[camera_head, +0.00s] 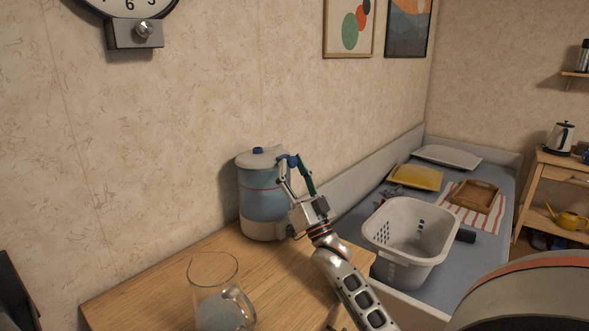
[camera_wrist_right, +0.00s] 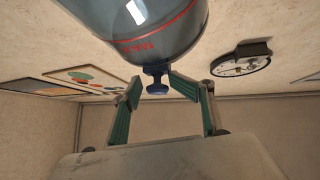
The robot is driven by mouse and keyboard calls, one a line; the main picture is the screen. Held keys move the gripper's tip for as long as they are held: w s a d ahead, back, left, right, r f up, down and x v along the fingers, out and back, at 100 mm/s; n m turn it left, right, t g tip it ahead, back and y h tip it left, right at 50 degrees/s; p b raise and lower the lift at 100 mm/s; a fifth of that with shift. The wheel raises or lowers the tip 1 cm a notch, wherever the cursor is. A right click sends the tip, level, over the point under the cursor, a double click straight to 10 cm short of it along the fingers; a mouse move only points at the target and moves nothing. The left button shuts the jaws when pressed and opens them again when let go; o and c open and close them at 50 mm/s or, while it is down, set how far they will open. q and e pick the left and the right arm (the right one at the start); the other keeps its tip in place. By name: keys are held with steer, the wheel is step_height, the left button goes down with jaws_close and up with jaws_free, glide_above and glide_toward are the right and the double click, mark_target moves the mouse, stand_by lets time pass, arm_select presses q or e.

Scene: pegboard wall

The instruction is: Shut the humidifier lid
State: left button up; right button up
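The humidifier (camera_head: 262,205) has a translucent blue tank and a white base, and it stands on the wooden table against the wall. My right gripper (camera_head: 291,163) is at the upper right edge of the humidifier. In the right wrist view, the right gripper's (camera_wrist_right: 156,86) fingers stand apart on both sides of a small blue tab (camera_wrist_right: 157,84) below the tank (camera_wrist_right: 150,25). My left gripper is out of view.
A clear glass pitcher (camera_head: 207,296) stands at the table's (camera_head: 285,285) front. A white laundry basket (camera_head: 399,251), yellow tray (camera_head: 415,177) and wooden tray (camera_head: 474,196) are on the lower surface to the right. A wall clock (camera_head: 125,8) hangs at upper left.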

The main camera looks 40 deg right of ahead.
steer(key=shift+s+f, duration=0.1)
steer(key=shift+f, duration=0.25)
steer(key=s+a, duration=0.2)
steer(key=s, duration=1)
steer(key=shift+s, duration=0.25)
steer(key=shift+a, duration=0.1)
